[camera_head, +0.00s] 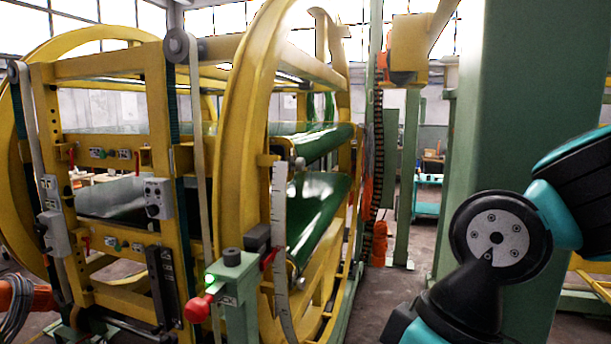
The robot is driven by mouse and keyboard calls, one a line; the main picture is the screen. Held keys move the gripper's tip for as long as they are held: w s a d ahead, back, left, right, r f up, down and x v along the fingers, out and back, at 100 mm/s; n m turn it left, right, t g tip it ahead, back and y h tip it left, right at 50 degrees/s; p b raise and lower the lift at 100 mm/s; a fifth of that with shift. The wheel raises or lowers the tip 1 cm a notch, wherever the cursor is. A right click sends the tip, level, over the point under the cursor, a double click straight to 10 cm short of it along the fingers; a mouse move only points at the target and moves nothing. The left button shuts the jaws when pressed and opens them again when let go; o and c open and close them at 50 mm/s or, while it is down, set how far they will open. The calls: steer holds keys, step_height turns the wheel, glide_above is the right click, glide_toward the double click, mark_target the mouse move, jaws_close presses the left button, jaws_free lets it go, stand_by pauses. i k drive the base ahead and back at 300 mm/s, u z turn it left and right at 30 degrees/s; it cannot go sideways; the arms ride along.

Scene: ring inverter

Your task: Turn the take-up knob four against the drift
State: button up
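A green post stands at the front of the yellow ring machine, topped by a green block (234,275). A dark round knob (232,256) sits on top of the block. A red knob (197,309) sticks out at its lower left, by a lit green lamp (209,279). I cannot tell which of the two is the take-up knob. A curved white scale (280,230) rises behind the block, with a red pointer (269,260) by its edge. My gripper is not in view; only black and teal links of my arm show at the right, apart from the knobs.
The yellow ring (233,130) and frame with green belt rollers (318,205) fill the left and middle. A grey switch box (158,198) hangs on the frame. A thick green column (500,130) stands behind my arm. Some bare floor (385,285) shows between machine and arm.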

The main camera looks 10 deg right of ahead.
mark_target(300, 163)
steer(key=k, duration=0.35)
steer(key=u, duration=1.8)
steer(key=i, duration=1.8)
steer(key=z, duration=1.15)
